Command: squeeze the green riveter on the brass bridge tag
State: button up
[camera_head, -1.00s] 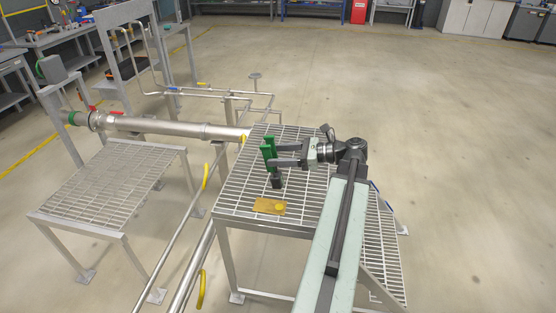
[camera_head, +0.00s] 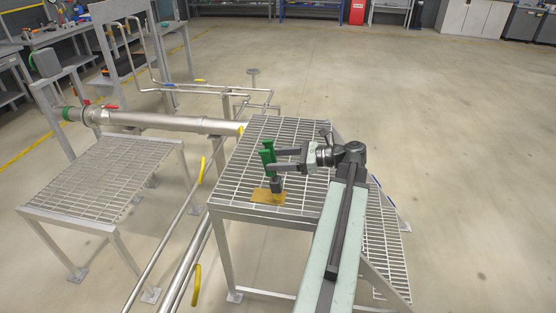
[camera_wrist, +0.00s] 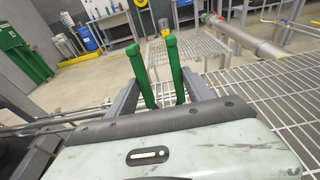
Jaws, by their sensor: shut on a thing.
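The green riveter (camera_head: 267,157) is held upright between the fingers of my gripper (camera_head: 272,167), its dark nose pointing down. In the wrist view its two green handles (camera_wrist: 144,74) rise side by side between the grey fingers (camera_wrist: 160,92), with a gap between the handles. The brass bridge tag (camera_head: 262,196) lies flat on the grating. The nose overlaps the right part of the tag in the head view; I cannot tell whether it touches. The tag is not visible in the wrist view.
The grating platform (camera_head: 240,182) is otherwise clear around the tag. Steel pipes with yellow handles (camera_head: 196,285) run along its left side. A lower grating table (camera_head: 85,190) stands further left, with a large horizontal pipe (camera_head: 165,125) behind it. Open floor lies to the right.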

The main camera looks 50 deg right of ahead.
jog(key=shift+f, duration=0.4)
jog(key=shift+o, duration=0.4)
grip_shut()
jog(key=shift+a+f, duration=0.1)
jog(key=shift+c, duration=1.2)
grip_release()
notch_tip(320, 180, up, 9)
jog(key=p, duration=0.8)
jog(key=shift+p, duration=0.4)
